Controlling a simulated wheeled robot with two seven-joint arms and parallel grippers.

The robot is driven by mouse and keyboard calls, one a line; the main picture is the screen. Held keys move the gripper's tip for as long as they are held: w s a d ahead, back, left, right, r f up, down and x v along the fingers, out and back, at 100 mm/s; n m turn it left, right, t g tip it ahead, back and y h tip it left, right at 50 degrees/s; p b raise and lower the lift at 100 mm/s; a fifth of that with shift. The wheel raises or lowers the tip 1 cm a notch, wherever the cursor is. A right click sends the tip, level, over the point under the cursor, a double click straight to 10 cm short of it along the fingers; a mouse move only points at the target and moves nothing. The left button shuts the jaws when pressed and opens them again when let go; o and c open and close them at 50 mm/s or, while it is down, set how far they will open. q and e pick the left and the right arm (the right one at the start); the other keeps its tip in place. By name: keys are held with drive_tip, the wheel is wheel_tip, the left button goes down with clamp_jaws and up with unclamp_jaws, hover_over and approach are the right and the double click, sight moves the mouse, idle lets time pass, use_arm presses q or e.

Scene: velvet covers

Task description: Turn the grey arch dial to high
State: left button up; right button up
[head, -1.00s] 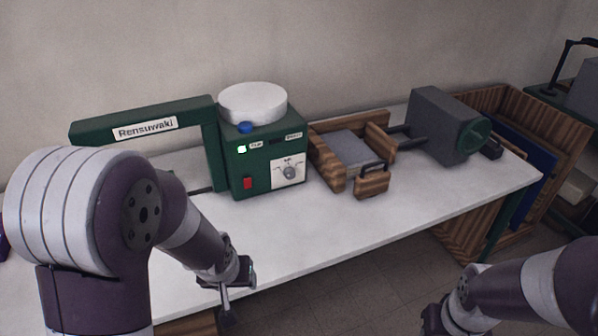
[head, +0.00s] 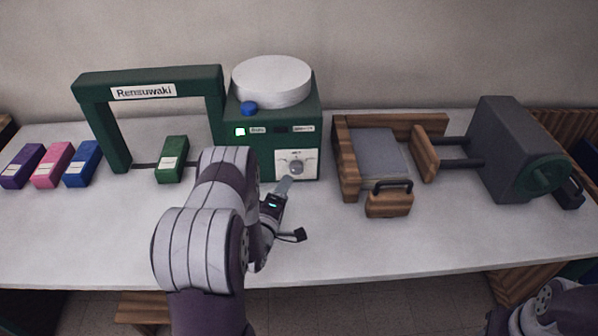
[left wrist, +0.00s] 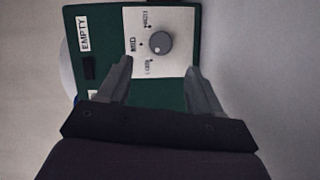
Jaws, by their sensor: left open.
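The grey dial (head: 296,167) sits on a white plate on the front of the green machine (head: 309,131) that carries the arch. In the left wrist view the dial (left wrist: 158,43) is a round knob with marks beside it, one reading MID. Its exact setting is too small to tell. My left gripper (head: 287,186) is just in front of and below the dial. In the left wrist view its two fingers (left wrist: 159,68) are apart, short of the dial, with nothing between them. My right gripper (head: 497,321) is partly cut off at the lower right; its fingers are unclear.
A green box (head: 172,160) lies under the arch (head: 147,83). Purple (head: 21,166), pink (head: 53,165) and blue (head: 83,164) boxes lie left. A wooden press (head: 347,170) with a grey block (head: 508,150) stands right. The front table strip is clear.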

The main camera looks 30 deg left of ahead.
sight(297, 171)
use_arm(q)
drive_tip(key=w, duration=0.5)
drive_tip(key=w+a, duration=0.1)
drive_tip(key=w, duration=0.2)
drive_tip(key=shift+w+f, duration=0.1)
drive_tip(key=shift+f, duration=0.25)
drive_tip(key=c, duration=1.1)
